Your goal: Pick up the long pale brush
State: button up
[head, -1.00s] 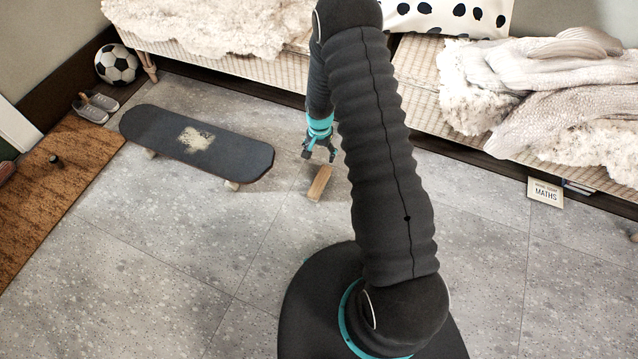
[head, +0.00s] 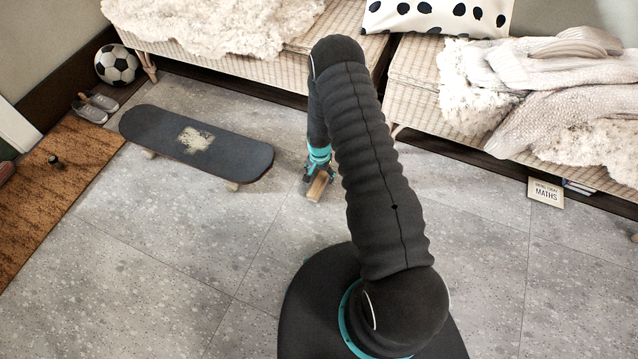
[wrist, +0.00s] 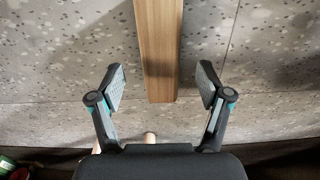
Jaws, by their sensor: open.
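The long pale brush (head: 317,187) lies on the grey floor, just right of the skateboard in the head view. In the wrist view its plain wooden top (wrist: 158,45) runs from the upper edge down to between the fingers. No bristles show. My gripper (head: 316,176) is low over the brush's far end. In the wrist view my gripper (wrist: 160,87) is open, one finger on each side of the brush with a gap on both sides. It does not appear to touch the brush. The brush's near end is cut off by the wrist view's edge.
A dark skateboard (head: 235,153) lies to the left. Woven benches (head: 415,80) with fleeces stand behind. A maths book (head: 545,192) leans by the right bench. A football (head: 117,65), shoes (head: 95,107) and a brown mat (head: 60,175) are far left. The front floor is clear.

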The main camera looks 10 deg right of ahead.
aim_at(319, 180)
jog(key=shift+w+f, duration=0.1)
jog(key=shift+f, duration=2.15)
jog(key=c, duration=1.3)
